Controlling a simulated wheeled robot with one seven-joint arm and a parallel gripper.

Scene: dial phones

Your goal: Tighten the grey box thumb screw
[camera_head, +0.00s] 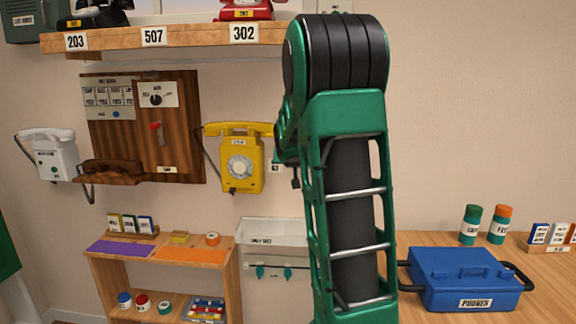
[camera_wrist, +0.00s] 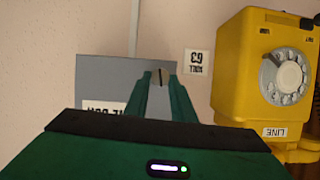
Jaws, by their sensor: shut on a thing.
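The grey box (camera_wrist: 108,76) is on the wall in the wrist view, with a white label (camera_wrist: 103,108) partly covered by my gripper. My gripper (camera_wrist: 160,84) reaches to the box face, its green fingers shut on the thumb screw. How far the screw is turned in cannot be told. In the head view my arm hides the box and the fingertips.
A yellow dial phone (camera_head: 240,165) hangs close beside the box; it also shows in the wrist view (camera_wrist: 262,75). A small number card (camera_wrist: 197,63) is between them. A shelf (camera_head: 180,40) with phones is above. A blue case (camera_head: 462,279) lies on the table at right.

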